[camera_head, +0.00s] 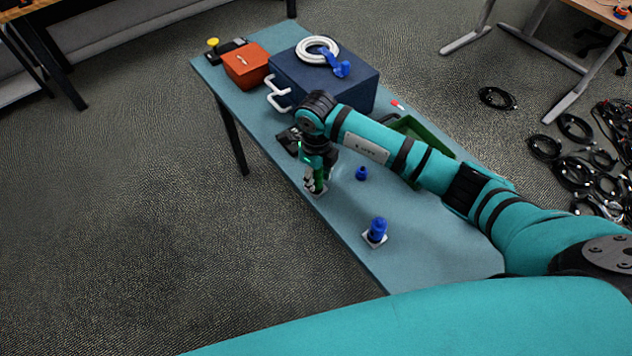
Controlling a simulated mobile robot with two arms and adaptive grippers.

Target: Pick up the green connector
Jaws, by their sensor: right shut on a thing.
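My right gripper (311,182) points down near the table's front-left edge and is shut on the green connector (319,178). Only a small strip of the green connector shows between the dark fingers. A small pale base plate (319,193) shows right at its lower end. I cannot tell whether the connector touches the plate or is lifted off it. My left gripper is not in view.
On the blue-grey table (440,257) are a blue connector (378,229) on a white plate, a smaller blue piece (361,174), a dark blue box (345,90) carrying a white cable coil (317,46), an orange box (245,65) and a green tray (436,145), partly behind my arm.

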